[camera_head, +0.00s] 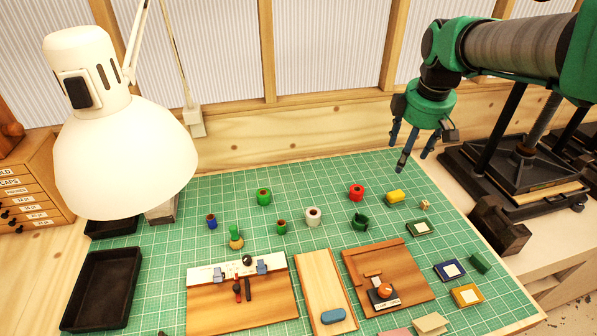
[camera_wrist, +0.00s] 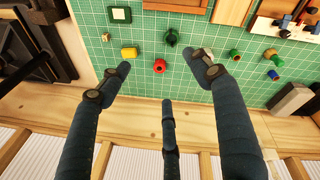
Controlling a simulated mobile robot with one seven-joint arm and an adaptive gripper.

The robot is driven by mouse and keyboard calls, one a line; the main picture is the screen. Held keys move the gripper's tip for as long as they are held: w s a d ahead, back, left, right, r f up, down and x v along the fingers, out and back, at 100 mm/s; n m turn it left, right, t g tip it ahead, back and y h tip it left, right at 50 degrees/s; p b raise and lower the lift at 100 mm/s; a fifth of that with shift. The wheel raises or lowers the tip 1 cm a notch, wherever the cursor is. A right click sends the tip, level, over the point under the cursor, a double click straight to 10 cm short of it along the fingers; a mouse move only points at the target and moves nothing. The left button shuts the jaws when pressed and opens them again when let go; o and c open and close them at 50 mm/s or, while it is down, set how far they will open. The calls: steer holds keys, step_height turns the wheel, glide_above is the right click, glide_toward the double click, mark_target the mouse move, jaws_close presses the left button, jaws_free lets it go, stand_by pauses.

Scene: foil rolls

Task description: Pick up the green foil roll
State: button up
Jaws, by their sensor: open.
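Several green pieces lie on the cutting mat. A bright green roll (camera_head: 263,197) stands upright with a dark hole in its top, left of centre in the head view. A smaller green roll (camera_head: 281,226) stands just in front of it, and a dark green ring-like piece (camera_head: 360,221) lies to the right; it also shows in the wrist view (camera_wrist: 171,37). I cannot tell which one the task names. My three-fingered gripper (camera_head: 407,152) is open and empty above the mat's back right edge, apart from all of them. In the wrist view, my fingers (camera_wrist: 165,78) are spread.
A red roll (camera_head: 356,192), a yellow piece (camera_head: 395,196), a white roll (camera_head: 313,216) and a blue roll (camera_head: 211,221) stand nearby. The lamp (camera_head: 125,150) fills the left side. Wooden boards (camera_head: 325,285) lie in front. A black press (camera_head: 515,165) stands at right.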

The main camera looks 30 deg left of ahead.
steer(key=w+a+f+n+p, duration=0.1)
steer(key=w+a+f+n, duration=0.1)
steer(key=a, duration=0.4)
steer(key=w+a+f+n+p, duration=0.1)
steer(key=w+a+n+p, duration=0.15)
steer(key=a, duration=0.45)
steer(key=n+g+h+p, duration=0.1)
steer(key=n+g+p, duration=0.1)
steer(key=n+p, duration=0.8)
glide_above(263, 192)
steer(key=b, duration=0.3)
step_height(263, 192, down, 20)
steer(key=n, duration=0.3)
steer(key=shift+d+r+m, duration=0.1)
steer(key=shift+r+m, duration=0.1)
steer(key=shift+m, duration=0.05)
steer(key=shift+f, duration=4.3)
steer(key=shift+f, duration=0.1)
steer(key=shift+f+p, duration=0.45)
steer(key=shift+f, duration=2.05)
